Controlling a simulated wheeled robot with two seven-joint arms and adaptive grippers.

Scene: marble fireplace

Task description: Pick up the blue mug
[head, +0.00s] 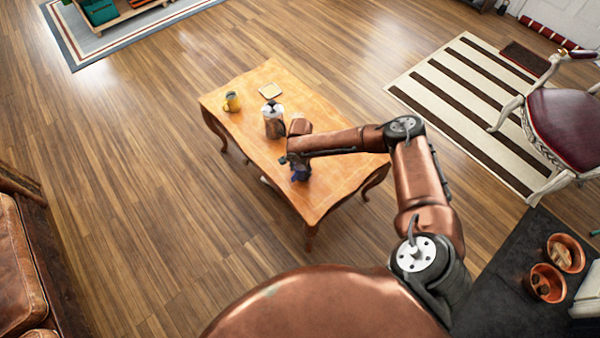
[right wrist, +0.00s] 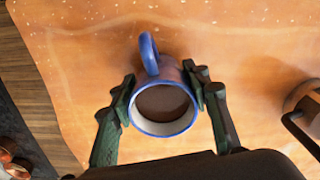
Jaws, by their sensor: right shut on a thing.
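The blue mug (right wrist: 163,108) shows in the right wrist view, with brown contents or a brown inside and its handle toward the top of the picture. My right gripper (right wrist: 164,98) has a finger on each side of the mug and is shut on it. In the head view the mug (head: 299,174) is a small dark blue shape under my right gripper (head: 297,166), over the wooden table (head: 335,180). I cannot tell whether the mug touches the table. My left gripper is in neither view.
A red chair (head: 572,125) stands at the right. A brown leather sofa (head: 18,265) is at the left. Wood floor around the table is mostly clear.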

